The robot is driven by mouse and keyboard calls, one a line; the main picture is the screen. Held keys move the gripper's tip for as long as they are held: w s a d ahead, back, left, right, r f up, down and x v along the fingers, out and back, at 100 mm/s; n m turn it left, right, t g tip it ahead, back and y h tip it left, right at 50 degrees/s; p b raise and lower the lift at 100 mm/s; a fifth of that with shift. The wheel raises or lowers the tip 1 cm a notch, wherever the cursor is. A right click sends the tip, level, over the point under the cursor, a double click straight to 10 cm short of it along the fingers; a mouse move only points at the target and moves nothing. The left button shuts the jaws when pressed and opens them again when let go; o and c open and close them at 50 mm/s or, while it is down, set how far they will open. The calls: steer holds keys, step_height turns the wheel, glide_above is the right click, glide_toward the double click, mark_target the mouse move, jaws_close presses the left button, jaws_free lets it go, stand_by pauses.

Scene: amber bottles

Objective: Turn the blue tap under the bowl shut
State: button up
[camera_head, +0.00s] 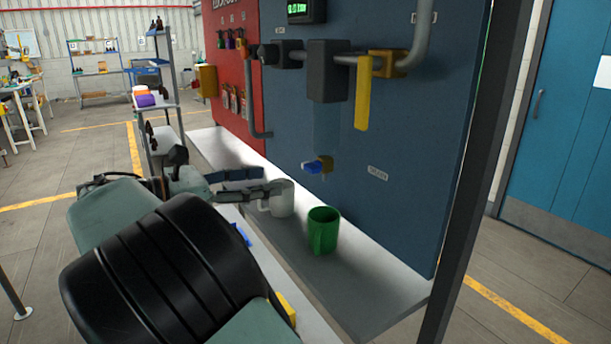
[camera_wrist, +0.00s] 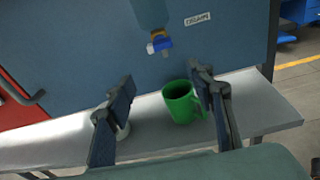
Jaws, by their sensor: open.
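The blue tap (camera_head: 313,167) is a small blue lever on a brass body on the blue panel. It sits under a clear bluish bowl (camera_head: 328,128), which hangs below a dark block. In the wrist view the tap (camera_wrist: 164,44) is at upper centre, below the bowl (camera_wrist: 150,13). My gripper (camera_head: 266,181) is left of the tap and a little lower in the head view, apart from it. In the wrist view my gripper (camera_wrist: 162,76) has its fingers spread wide with nothing between the tips; the tap lies beyond them.
A green mug (camera_head: 323,232) stands on the grey shelf (camera_head: 375,290) below the tap. A white mug (camera_head: 283,203) stands left of it, partly hidden by my gripper. A yellow lever (camera_head: 363,95) hangs from the pipe above right. The shelf's right part is clear.

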mark_target(306, 169)
steer(key=w+d, duration=0.1)
steer(key=d, duration=0.1)
steer(key=w+d+h, duration=0.1)
steer(key=w+d, duration=0.1)
steer(key=d, duration=0.1)
steer(key=w+d+h+b, duration=0.1)
steer(key=w+d, duration=0.1)
steer(key=shift+w+d+r, duration=0.1)
steer(key=shift+w+d, duration=0.05)
steer(key=shift+d, duration=0.25)
steer(key=c, duration=1.2)
